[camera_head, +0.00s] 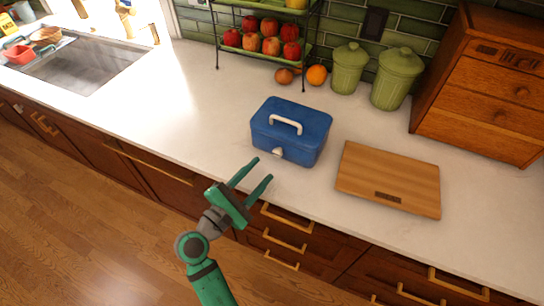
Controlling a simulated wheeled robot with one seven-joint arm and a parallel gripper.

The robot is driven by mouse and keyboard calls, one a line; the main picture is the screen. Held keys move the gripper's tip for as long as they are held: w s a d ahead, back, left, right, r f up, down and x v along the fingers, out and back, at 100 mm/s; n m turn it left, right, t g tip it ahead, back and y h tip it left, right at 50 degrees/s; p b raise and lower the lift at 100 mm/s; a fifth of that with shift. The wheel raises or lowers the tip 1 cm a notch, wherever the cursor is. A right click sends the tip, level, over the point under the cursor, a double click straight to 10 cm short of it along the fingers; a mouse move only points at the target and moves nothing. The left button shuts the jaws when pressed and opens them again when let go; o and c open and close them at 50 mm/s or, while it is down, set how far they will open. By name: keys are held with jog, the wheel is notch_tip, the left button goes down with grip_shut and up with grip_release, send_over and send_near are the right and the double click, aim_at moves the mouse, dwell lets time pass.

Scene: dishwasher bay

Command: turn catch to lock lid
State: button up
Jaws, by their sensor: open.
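A blue box (301,146) with a closed lid (268,118) stands on the white counter. A white handle (286,123) is on top of the lid. A small white catch (278,152) sits on the box's front face; its exact turn is too small to tell. My gripper (259,171), green, is open and empty. It is in front of the box, to the lower left of the catch and apart from it, near the counter's front edge.
A wooden cutting board (390,175) lies right of the box. Green canisters (396,80), an orange (317,75) and a fruit rack (262,42) stand behind. A wooden drawer cabinet (487,88) is at right, a sink (85,65) at left. The counter left of the box is clear.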

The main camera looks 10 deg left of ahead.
aim_at(277, 154)
jog(key=x, duration=0.7)
jog(key=shift+s, duration=0.1)
jog(key=shift+c, duration=0.2)
grip_shut()
